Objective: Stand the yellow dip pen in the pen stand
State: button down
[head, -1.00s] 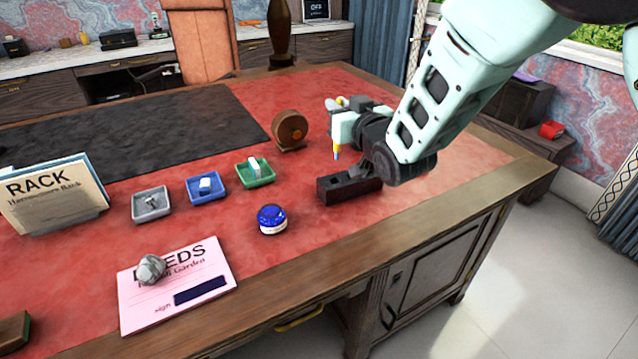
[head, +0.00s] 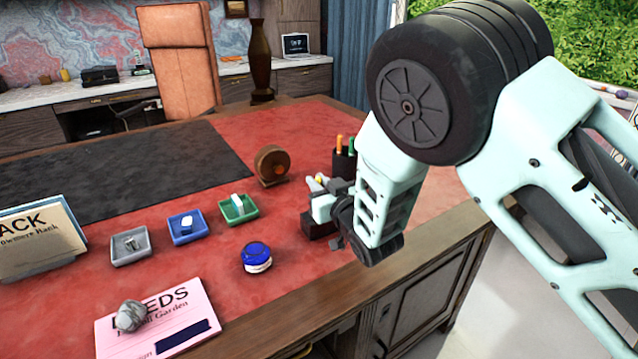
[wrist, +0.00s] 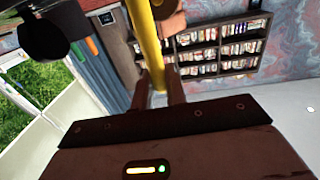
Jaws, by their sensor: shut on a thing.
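The yellow dip pen (head: 320,178) is in my gripper (head: 320,200); its top end shows just above the jaws in the head view. In the wrist view the yellow shaft (wrist: 147,38) runs between my two fingers (wrist: 158,90), which are closed on it. The dark pen stand (head: 315,227) is a low block on the red desk top, directly below my gripper. My gripper and wrist cover much of the stand. The pen's lower end is hidden, so I cannot tell whether it is in a hole.
A dark cup (head: 344,165) with orange and green pens stands close behind my gripper. A brown round-sided thing (head: 271,166) is to the left. A blue-lidded jar (head: 256,257) and green (head: 254,217), blue and grey trays are further left. The desk's front edge is near.

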jog(key=shift+f, duration=0.1)
jog(key=c, duration=1.4)
grip_release()
jog(key=s+d+r+g+h, duration=0.1)
jog(key=s+d+g, duration=0.4)
jog(key=s, duration=0.8)
jog(key=s+d+n+g+h+b, duration=0.1)
jog(key=s+d+g+h, duration=0.3)
jog(key=s, duration=0.9)
jog(key=s+d+r+g+h+b, duration=0.1)
jog(key=s+d+g+h, duration=0.2)
jog(key=s, duration=1)
jog(key=d+g, duration=0.3)
jog(key=d, duration=0.1)
jog(key=shift+r+n+g, duration=0.3)
jog(key=shift+r, duration=0.05)
